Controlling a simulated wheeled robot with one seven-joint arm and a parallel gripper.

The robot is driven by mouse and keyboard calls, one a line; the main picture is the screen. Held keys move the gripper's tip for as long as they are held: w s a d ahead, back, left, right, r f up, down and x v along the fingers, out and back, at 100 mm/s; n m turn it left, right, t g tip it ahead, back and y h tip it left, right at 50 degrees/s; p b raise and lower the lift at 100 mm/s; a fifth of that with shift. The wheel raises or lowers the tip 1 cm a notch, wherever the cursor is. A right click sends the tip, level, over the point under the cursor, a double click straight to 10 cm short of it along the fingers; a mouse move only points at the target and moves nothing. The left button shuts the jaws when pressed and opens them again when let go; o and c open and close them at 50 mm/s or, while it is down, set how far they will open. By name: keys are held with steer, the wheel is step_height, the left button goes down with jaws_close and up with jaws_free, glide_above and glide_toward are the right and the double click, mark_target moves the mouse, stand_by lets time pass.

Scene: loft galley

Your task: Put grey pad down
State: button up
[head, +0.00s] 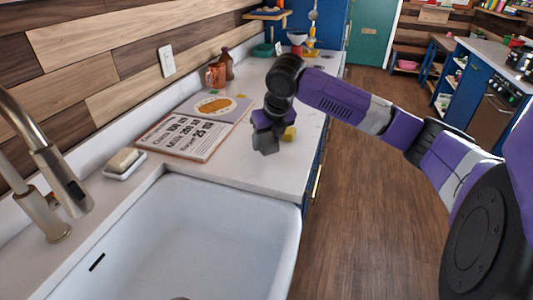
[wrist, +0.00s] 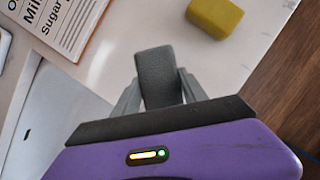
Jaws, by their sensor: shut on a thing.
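The grey pad (wrist: 157,78) is held between the two fingers of my gripper (wrist: 158,92), which is shut on it. In the head view the grey pad (head: 265,144) shows at the lower end of my gripper (head: 264,134), over the white counter just behind the sink. I cannot tell whether the pad touches the counter. The fingers are partly hidden by the gripper body in the head view.
A yellow block (head: 290,133) lies on the counter (head: 240,175) close to the gripper; it also shows in the wrist view (wrist: 214,17). An open recipe book (head: 187,137) lies to the left. The sink (head: 200,225) is in front, with a soap dish (head: 125,165) beside it.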

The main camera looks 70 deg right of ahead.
mark_target(267, 162)
steer(key=shift+d+f, duration=0.1)
steer(key=shift+f, duration=2.4)
steer(key=shift+f, duration=0.15)
steer(key=o, duration=1.2)
steer(key=shift+r, duration=0.25)
steer(key=v, duration=1.2)
steer(key=shift+f, duration=0.1)
